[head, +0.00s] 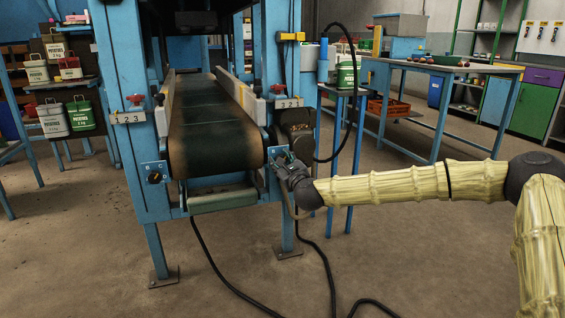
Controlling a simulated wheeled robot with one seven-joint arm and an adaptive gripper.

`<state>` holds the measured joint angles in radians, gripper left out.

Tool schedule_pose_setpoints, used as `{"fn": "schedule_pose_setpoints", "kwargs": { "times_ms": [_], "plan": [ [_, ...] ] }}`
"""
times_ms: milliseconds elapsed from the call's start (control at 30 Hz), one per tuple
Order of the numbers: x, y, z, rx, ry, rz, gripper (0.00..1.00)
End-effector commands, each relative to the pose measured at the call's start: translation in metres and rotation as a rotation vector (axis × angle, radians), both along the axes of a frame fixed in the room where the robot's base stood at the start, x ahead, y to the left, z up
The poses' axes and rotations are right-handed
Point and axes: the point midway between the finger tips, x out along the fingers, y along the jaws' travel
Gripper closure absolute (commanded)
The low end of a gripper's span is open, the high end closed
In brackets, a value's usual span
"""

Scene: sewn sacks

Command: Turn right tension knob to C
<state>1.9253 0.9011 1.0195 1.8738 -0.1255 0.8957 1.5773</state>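My arm reaches in from the right, and my gripper (284,160) is at the blue plate at the right front corner of the conveyor (213,140). The gripper covers most of that plate, so the right tension knob and its pointer are hidden. I cannot tell whether the fingers are open or shut, or whether they touch the knob. The left tension knob (155,178) is a dark round knob on a blue plate at the conveyor's left front corner, with letters B and C above it.
Red knobs (136,99) above number plates stand on both frame posts. Black cables (255,300) run over the floor below the conveyor. A small stand (345,92) with a green container is right of the frame. A workbench (440,68) stands behind. The front floor is mostly clear.

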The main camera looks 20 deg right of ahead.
Motion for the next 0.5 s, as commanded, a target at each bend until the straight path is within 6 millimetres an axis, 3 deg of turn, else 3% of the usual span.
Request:
{"fn": "schedule_pose_setpoints", "kwargs": {
  "times_ms": [500],
  "plan": [
    [-0.0073, -0.0017, 0.0017, 0.000, -0.003, -0.002, 0.43]
  ]
}}
